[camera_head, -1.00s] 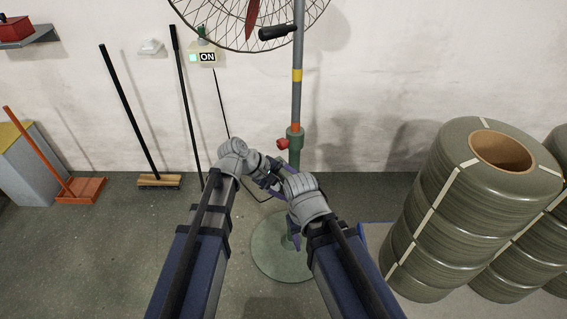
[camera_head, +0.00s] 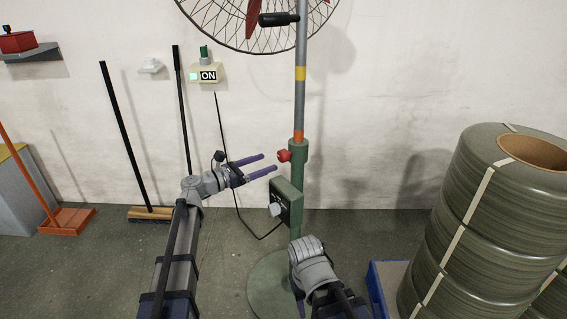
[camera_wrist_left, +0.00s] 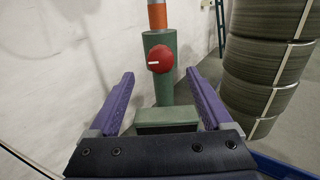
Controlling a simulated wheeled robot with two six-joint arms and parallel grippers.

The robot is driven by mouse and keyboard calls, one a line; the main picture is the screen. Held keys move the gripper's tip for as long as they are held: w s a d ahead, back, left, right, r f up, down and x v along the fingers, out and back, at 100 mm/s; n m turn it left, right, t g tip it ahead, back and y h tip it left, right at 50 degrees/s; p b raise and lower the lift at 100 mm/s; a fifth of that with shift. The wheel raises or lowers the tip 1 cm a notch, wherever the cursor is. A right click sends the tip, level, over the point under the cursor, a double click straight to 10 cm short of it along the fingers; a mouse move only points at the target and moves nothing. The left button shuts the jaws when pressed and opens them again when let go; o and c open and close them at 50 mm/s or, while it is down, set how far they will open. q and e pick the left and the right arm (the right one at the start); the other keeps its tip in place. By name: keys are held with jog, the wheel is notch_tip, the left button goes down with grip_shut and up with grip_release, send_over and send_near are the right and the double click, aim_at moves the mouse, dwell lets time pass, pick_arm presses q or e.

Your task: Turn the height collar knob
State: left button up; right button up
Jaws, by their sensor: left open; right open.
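The height collar knob (camera_head: 284,155) is red and sits on the left side of the green collar (camera_head: 298,152) on the fan's pole. In the left wrist view the knob (camera_wrist_left: 160,60) faces me, with a white mark pointing left. My left gripper (camera_head: 269,162) is open just left of the knob, fingers pointing at it. In the wrist view its purple fingers (camera_wrist_left: 166,92) stand wide apart, one on each side of the collar, and do not touch the knob. My right gripper (camera_head: 300,301) is low in front of the pole, mostly hidden behind its own wrist.
A green control box (camera_head: 287,203) with a grey dial is on the pole below the collar. The wire fan cage (camera_head: 262,48) is above. Strapped coil stacks (camera_head: 478,215) stand at right beside a blue-edged pallet (camera_head: 374,290).

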aim_at(280, 157)
pick_arm(q)
jog(key=shift+x, duration=3.9)
jog(key=shift+c, duration=0.2)
grip_shut()
jog(key=shift+m, duration=3.6)
jog(key=shift+o, duration=0.2)
grip_release()
